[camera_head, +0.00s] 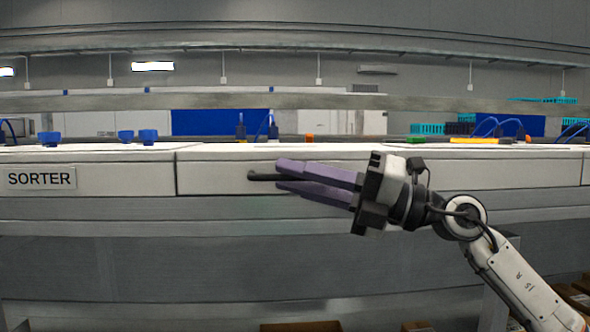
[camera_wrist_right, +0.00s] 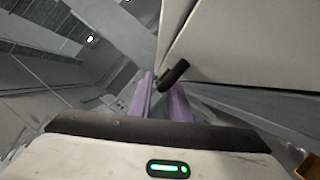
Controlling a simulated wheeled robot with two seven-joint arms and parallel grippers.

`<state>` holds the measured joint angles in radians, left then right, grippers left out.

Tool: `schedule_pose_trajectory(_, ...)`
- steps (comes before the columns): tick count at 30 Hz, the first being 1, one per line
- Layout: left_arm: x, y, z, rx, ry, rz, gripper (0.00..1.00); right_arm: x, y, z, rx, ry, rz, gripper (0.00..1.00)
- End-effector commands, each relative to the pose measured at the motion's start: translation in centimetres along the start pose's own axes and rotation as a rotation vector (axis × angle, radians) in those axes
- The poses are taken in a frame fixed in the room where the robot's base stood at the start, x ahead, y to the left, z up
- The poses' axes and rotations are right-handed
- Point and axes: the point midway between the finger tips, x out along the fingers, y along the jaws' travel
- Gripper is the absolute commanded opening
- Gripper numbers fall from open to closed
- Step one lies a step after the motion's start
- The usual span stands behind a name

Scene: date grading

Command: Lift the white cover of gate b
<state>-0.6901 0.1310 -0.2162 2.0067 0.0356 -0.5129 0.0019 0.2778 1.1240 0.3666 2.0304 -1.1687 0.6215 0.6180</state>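A long white cover panel (camera_head: 225,178) spans the middle of the machine front in the head view, with a black bar handle (camera_head: 262,177) on it. No gate letter is readable. My right gripper (camera_head: 280,178) comes from the right, its two purple fingers apart, one above and one below the handle's right end. A firm grip does not show. In the right wrist view, the black handle (camera_wrist_right: 174,74) lies at the fingertips of my right gripper (camera_wrist_right: 160,88), close to the white panel (camera_wrist_right: 235,40). The cover appears down. My left gripper is not in view.
A white panel with a SORTER label (camera_head: 40,179) is at the left. Blue cups (camera_head: 148,136) and blue and yellow parts stand along the machine top. A grey beam (camera_head: 200,102) runs above. Cardboard boxes (camera_head: 300,326) lie low on the floor.

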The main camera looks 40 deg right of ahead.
Motion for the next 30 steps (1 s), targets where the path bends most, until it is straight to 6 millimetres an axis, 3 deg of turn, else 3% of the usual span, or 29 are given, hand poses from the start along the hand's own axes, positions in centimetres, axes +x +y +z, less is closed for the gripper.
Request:
schedule_pose_trajectory(11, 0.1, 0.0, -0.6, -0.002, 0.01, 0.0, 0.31, 0.4, 0.0, 0.0, 0.0, 0.0, 0.0, 0.17)
schedule_pose_trajectory(14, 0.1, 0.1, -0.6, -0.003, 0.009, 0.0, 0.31, 0.3, 0.0, 0.0, 0.0, 0.0, 0.0, 0.0)
schedule_pose_trajectory(23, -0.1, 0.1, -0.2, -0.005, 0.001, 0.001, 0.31, 0.4, 0.1, 0.1, 0.003, 0.0, -0.001, 0.0)
schedule_pose_trajectory(30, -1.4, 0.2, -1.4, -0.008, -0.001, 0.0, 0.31, 0.6, 2.0, 1.2, 0.052, -0.003, -0.026, 0.0)
